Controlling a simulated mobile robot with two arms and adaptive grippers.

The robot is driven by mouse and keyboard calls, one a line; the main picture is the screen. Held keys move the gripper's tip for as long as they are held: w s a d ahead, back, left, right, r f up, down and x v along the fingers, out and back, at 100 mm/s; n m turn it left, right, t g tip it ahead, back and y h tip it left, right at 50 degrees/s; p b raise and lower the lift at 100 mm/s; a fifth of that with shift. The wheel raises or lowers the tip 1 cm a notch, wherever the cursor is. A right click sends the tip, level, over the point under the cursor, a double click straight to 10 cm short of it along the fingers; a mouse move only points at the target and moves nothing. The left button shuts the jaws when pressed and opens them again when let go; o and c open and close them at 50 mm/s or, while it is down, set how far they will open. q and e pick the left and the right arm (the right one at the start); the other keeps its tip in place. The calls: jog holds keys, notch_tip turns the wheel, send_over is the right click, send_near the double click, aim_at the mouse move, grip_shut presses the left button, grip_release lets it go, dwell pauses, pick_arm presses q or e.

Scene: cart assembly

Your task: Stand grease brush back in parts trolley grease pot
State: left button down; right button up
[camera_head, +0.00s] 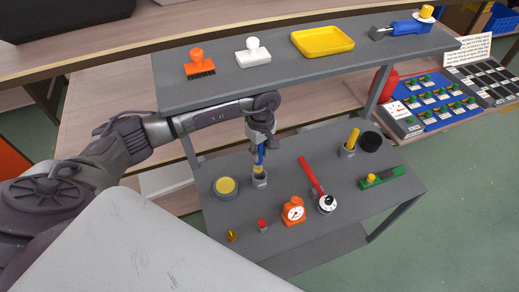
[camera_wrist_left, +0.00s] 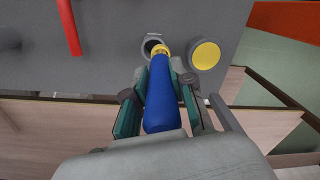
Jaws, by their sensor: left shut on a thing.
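The grease brush (camera_head: 260,157) has a blue handle and a yellow lower part. My left gripper (camera_head: 262,146) is shut on its handle and holds it roughly upright, low over the trolley's lower shelf. A small grey pot (camera_head: 260,181) stands directly below the brush. In the left wrist view, the blue handle (camera_wrist_left: 161,96) lies between the fingers, and the yellow part overlaps the edge of the pot's dark mouth (camera_wrist_left: 150,45). The brush's lower end is hidden, so I cannot tell how far it is inside the pot. My right gripper is not in view.
A round tin with a yellow top (camera_head: 225,187) stands left of the pot. An orange gauge (camera_head: 293,211), a red-handled tool (camera_head: 311,175) and another grey pot (camera_head: 348,151) share the lower shelf. The trolley's upper shelf (camera_head: 290,72) overhangs behind my gripper.

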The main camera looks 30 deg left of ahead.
pick_arm(q)
jog(key=shift+w+a+r+b, duration=0.15)
jog(key=shift+w+r, duration=0.05)
jog(key=shift+w, duration=0.25)
jog(key=shift+w+a+r+b, duration=0.15)
jog(key=shift+w, duration=0.3)
jog(key=f, duration=0.1)
jog(key=f+b, duration=0.1)
jog(key=shift+a+f, duration=0.2)
jog(key=shift+f, duration=0.1)
jog(key=f+b, duration=0.6)
jog(key=f, duration=0.1)
jog(key=shift+s+d+f, duration=0.1)
jog(key=shift+s+d, duration=0.05)
jog(key=shift+d, duration=0.05)
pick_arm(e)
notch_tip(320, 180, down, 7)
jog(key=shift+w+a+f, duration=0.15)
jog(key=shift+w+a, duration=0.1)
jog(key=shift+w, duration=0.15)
pick_arm(q)
jog(key=c, duration=0.9)
grip_release()
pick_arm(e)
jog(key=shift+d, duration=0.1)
